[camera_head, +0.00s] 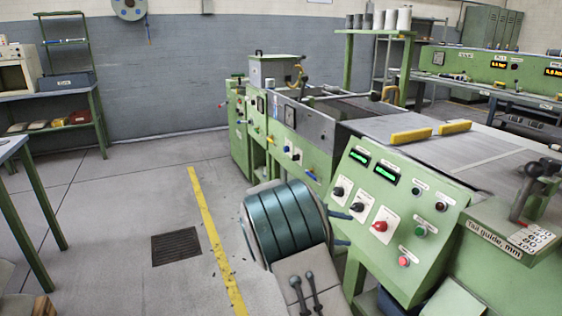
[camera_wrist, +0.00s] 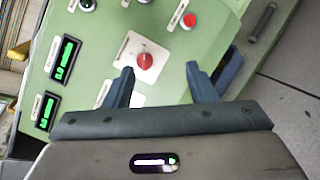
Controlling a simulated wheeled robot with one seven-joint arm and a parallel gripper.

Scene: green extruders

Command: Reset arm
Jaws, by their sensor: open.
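My gripper (camera_head: 351,230) shows in the head view as two blue-grey fingers in front of the sloped green control panel (camera_head: 357,233). In the wrist view my gripper (camera_wrist: 160,67) is open, with a wide empty gap between its fingers. The panel's red knob (camera_wrist: 145,61) on a white plate shows between the fingertips in that view. The same red knob (camera_head: 381,225) is right of the fingers in the head view. The distance from fingertips to panel cannot be told. Nothing is held.
The green extruder line, with its grey metal top (camera_head: 455,145), fills the right side. A lever unit (camera_head: 528,190) stands at the panel's right. Yellow-handled parts (camera_head: 410,136) lie on the top. A yellow floor line (camera_head: 215,235) and grate (camera_head: 176,246) mark open floor at left.

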